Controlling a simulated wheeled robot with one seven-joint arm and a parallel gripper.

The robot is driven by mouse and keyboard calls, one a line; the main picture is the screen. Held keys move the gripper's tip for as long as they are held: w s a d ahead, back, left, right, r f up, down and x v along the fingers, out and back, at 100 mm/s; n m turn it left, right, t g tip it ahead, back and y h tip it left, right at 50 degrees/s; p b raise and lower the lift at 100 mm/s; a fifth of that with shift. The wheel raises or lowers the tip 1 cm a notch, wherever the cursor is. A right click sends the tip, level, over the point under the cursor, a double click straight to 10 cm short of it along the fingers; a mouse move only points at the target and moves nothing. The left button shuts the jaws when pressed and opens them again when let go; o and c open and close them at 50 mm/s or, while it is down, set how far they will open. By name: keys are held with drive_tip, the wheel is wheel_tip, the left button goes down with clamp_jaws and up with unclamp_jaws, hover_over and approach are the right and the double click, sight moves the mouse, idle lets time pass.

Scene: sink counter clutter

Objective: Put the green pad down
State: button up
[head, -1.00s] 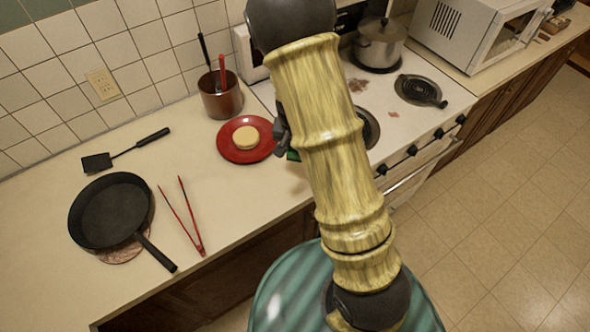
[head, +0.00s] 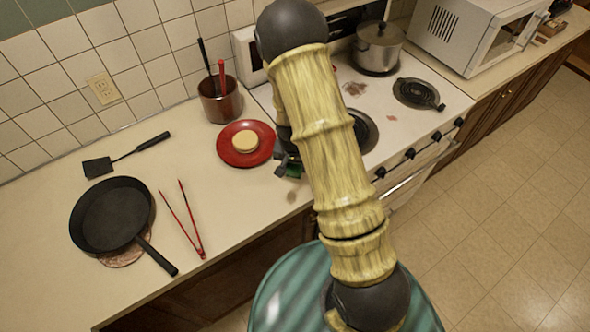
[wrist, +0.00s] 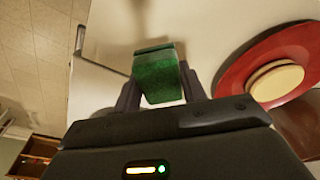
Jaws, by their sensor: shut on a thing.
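The green pad (wrist: 158,78) is held between the two fingers of my gripper (wrist: 160,92) in the wrist view. In the head view the green pad (head: 294,171) shows as a small green patch by my gripper (head: 285,165), partly hidden by my arm. My gripper is shut on the pad, over the counter just right of the red plate. A soft shadow lies on the counter below, so the pad appears to be above the surface. The exact height cannot be told.
The red plate (head: 232,157) with a pale round item (head: 245,141) is close by. A pot of utensils (head: 220,105), a spatula (head: 125,155), red tongs (head: 186,230) and a black pan (head: 107,216) stand or lie leftward. The stove (head: 425,120) is right. Counter in front of the plate is clear.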

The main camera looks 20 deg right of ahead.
sight(295, 171)
drive_tip(key=shift+f+p, duration=0.3)
drive_tip(key=shift+f, duration=1.3)
drive_tip(key=shift+f, duration=0.15)
drive_tip(key=o, duration=1)
drive_tip(key=r, duration=0.3)
drive_tip(key=s+r+b, duration=0.1)
drive_tip(key=r, duration=0.3)
drive_tip(key=a+r+b, duration=0.1)
drive_tip(key=r, duration=0.3)
drive_tip(key=shift+s+r, duration=0.4)
drive_tip(key=shift+r, duration=0.2)
drive_tip(key=shift+w+d, duration=0.1)
